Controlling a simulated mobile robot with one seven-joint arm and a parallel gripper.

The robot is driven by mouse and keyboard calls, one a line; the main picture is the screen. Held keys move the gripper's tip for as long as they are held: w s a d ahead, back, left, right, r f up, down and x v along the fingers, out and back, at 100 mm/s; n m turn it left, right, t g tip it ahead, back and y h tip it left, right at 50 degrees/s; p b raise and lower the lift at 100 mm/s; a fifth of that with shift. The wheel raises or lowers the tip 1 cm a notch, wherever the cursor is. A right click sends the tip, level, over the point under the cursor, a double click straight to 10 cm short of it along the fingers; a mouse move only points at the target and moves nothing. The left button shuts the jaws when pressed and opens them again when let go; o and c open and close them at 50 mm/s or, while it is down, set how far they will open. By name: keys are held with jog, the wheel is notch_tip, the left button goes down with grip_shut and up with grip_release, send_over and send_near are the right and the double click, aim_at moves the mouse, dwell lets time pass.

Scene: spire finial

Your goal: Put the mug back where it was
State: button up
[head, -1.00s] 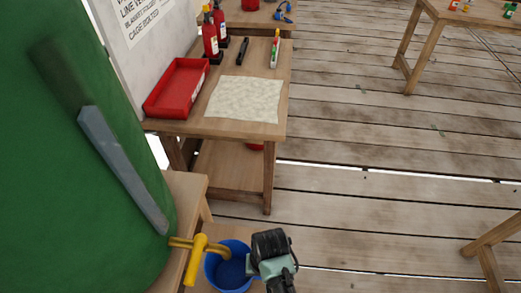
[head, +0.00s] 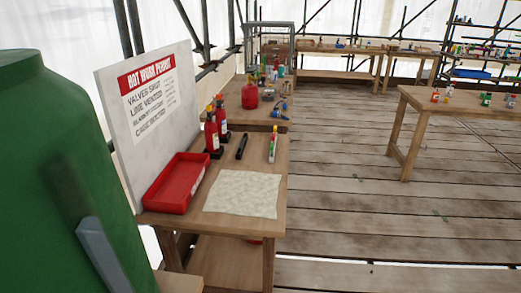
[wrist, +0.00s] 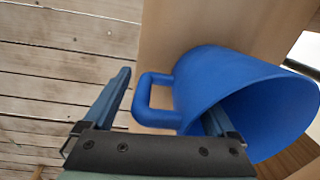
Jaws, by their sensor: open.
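The blue mug (wrist: 215,85) fills the right of the wrist view, its mouth facing the lower right and its handle toward the left. My gripper (wrist: 167,95) is open. Its left finger is outside the mug, left of the handle. The right finger is partly hidden and appears to reach into the mouth, so the handle and near wall lie between the fingers. I cannot tell whether either finger touches.
A pale wooden surface (wrist: 190,25) lies behind the mug. In the head view, a large green tank (head: 50,130) stands left. A table holds a red tray (head: 177,183), a pale cloth (head: 243,194), red bottles (head: 211,135), a black marker (head: 242,146) and a white-green tube (head: 272,146). Open plank floor lies right.

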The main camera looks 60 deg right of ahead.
jog(key=r, duration=0.4)
jog(key=r+p, duration=0.1)
jog(key=r, duration=0.7)
jog(key=shift+s+d+p, duration=0.2)
jog(key=shift+s+p, duration=0.1)
jog(key=shift+s, duration=0.05)
jog(key=shift+r, duration=0.1)
jog(key=shift+s, duration=0.1)
